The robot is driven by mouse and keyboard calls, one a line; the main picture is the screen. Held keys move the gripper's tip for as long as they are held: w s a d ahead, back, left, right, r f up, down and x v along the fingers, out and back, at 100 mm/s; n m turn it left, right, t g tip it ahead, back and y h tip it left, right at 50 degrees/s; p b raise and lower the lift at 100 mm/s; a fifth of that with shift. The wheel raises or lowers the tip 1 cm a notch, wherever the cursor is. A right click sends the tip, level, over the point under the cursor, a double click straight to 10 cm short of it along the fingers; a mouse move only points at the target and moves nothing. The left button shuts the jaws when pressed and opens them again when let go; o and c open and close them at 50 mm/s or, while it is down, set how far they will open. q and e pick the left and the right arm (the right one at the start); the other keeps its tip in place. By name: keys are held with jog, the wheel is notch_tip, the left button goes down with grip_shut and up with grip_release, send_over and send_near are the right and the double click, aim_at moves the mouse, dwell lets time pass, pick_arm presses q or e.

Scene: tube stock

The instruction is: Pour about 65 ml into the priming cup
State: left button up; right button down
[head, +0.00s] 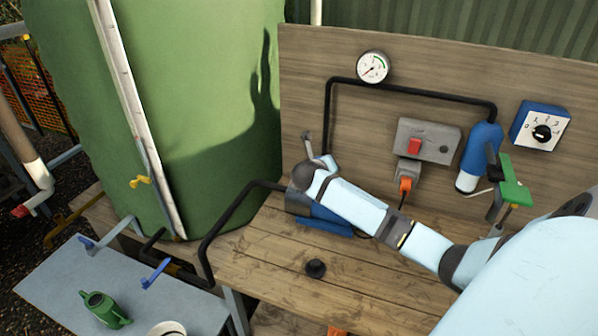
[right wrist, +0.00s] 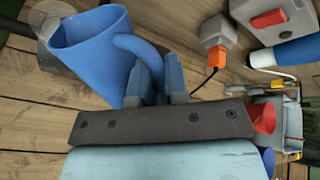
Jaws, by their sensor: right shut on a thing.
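A blue jug (right wrist: 95,60) with a looped handle fills the upper left of the right wrist view. My right gripper (right wrist: 160,85) is shut on its handle. The jug's contents do not show, and I cannot tell its exact tilt. In the head view my right arm reaches in from the right and its end covers most of the pump area on the bench; the gripper is hard to make out there. A grey, partly clear shape (right wrist: 45,25) lies beyond the jug's mouth; I cannot tell whether it is the priming cup. My left gripper is not in view.
A black pipe (head: 224,218) runs to the pump area. Behind the bench (head: 270,262), a backboard (head: 300,75) carries a gauge (head: 372,66), a switch box (head: 428,140) and a dial box (head: 541,127). A black knob (head: 316,268) sits on the bench.

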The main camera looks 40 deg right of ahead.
jog(key=shift+w+r+g, duration=0.3)
jog(key=shift+r, duration=0.2)
dwell(0.5)
jog(key=s+f+m+t, duration=0.1)
jog(key=f, duration=0.1)
jog(key=s+f+t, duration=0.1)
jog(key=s+f, duration=0.1)
jog(key=shift+m+h, duration=0.3)
jog(key=shift+m, duration=0.1)
pick_arm(q)
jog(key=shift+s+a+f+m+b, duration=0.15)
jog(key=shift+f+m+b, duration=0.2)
jog(key=shift+b, duration=0.45)
pick_arm(e)
jog(key=s, duration=0.1)
jog(key=s+f+m+t, duration=0.1)
jog(key=s+m+h, duration=0.1)
jog(key=shift+a+f+t, duration=0.1)
jog(key=shift+f+t, duration=0.15)
jog(key=shift+t, duration=0.15)
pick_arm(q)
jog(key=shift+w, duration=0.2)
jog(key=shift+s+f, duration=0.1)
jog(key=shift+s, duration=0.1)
